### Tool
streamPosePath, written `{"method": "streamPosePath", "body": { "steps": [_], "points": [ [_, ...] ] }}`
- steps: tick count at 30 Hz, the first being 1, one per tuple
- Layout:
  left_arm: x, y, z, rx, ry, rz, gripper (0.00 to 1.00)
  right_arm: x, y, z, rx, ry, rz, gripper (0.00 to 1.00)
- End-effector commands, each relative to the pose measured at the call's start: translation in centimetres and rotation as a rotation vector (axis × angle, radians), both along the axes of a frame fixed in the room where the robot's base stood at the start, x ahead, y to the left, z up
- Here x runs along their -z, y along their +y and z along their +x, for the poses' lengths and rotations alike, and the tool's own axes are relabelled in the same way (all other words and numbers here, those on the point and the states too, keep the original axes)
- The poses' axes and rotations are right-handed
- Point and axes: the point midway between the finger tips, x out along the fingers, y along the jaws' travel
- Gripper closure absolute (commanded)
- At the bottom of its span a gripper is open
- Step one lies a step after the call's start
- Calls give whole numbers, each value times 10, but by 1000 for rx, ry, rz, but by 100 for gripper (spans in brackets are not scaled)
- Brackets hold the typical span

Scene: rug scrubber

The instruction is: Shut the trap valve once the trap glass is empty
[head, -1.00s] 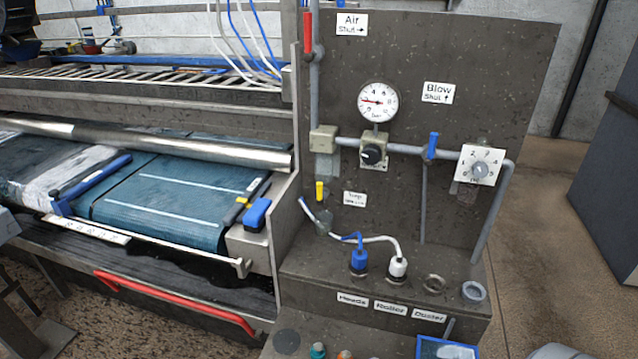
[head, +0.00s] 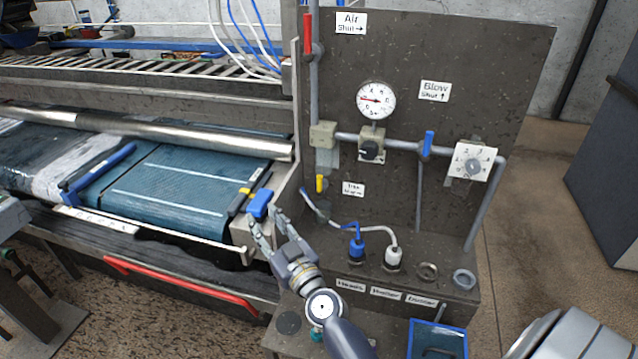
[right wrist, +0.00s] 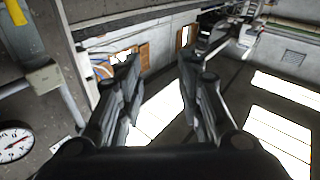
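The trap valve (head: 320,183) is a small yellow handle, pointing downward, below the trap glass (head: 326,159) on the dark panel. A small white label (head: 353,188), too small to read fully, is to its right. The trap glass looks greyish; I cannot tell whether it holds liquid. My right gripper (head: 262,215) is open and empty, left of and below the yellow handle, its fingers pointing up and left in front of a blue block. Its spread fingers (right wrist: 160,62) also show in the right wrist view with nothing between them. My left gripper is not in view.
A red air lever (head: 307,33), pressure gauge (head: 376,100), black regulator knob (head: 371,149), blue blow lever (head: 428,143) and numbered dial (head: 474,162) share the panel. Blue (head: 356,248) and white (head: 393,257) hose plugs stand on the ledge below. The blue block (head: 260,203) is beside the gripper.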

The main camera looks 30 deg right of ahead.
Motion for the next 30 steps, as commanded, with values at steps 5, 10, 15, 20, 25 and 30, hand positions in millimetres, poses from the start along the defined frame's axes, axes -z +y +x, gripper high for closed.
{"method": "streamPosePath", "body": {
  "steps": [5, 10, 15, 20, 25, 30],
  "points": [
    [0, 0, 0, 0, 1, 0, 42, 6, -83, 23, 371, -33, 72, 66],
    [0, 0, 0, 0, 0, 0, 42, 35, -127, 23, 600, 53, 112, 66],
    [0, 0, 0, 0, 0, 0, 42, 48, -141, 22, 676, 102, 123, 66],
    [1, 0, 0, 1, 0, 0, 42, 48, -154, 36, 679, 102, 122, 66],
    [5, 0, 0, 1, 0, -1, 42, 48, -174, 62, 678, 100, 122, 66],
    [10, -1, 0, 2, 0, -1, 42, 48, -193, 85, 678, 101, 121, 66]
  ]
}}
